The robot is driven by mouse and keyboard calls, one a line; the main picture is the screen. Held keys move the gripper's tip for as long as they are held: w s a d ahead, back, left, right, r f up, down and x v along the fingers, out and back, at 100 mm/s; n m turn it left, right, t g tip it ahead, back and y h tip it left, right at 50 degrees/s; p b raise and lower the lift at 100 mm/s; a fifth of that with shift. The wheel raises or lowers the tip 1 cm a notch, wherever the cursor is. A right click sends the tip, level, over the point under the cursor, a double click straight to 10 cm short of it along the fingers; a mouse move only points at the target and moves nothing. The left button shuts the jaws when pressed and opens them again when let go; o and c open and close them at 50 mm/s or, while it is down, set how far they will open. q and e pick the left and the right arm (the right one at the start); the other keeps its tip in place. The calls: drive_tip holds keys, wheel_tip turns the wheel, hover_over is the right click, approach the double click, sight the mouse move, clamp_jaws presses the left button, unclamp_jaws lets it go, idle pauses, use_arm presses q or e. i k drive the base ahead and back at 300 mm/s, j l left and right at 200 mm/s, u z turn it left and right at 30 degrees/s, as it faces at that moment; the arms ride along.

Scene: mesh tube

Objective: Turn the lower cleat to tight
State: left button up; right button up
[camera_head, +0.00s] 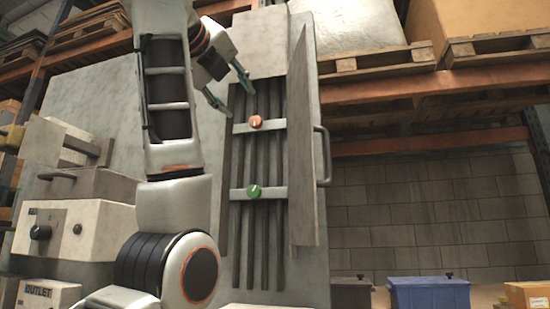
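The lower cleat (272,193) is a pale bar across dark vertical cables, with a round green knob (253,191) bearing a small pale mark. The upper cleat (275,123) is a similar bar with an orange knob (255,121). My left gripper (241,103) is open and empty, its two fingertips apart. In the picture it is just above and left of the orange knob, well above the green knob, and does not appear to touch either. The knobs' tight and loose markings are not readable. My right gripper is not in view.
An upright door panel (304,150) with a handle (324,156) stands along the right of the cables. Grey boxes with a dark knob (40,232) and an outlet box (45,293) are at left. Shelving with pallets (495,46) and a blue bin (428,294) are at right.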

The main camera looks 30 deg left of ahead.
sight(253, 191)
drive_tip(key=k+l, duration=0.2)
drive_tip(key=k, duration=0.3)
drive_tip(key=k+l, duration=0.15)
drive_tip(key=k, duration=0.3)
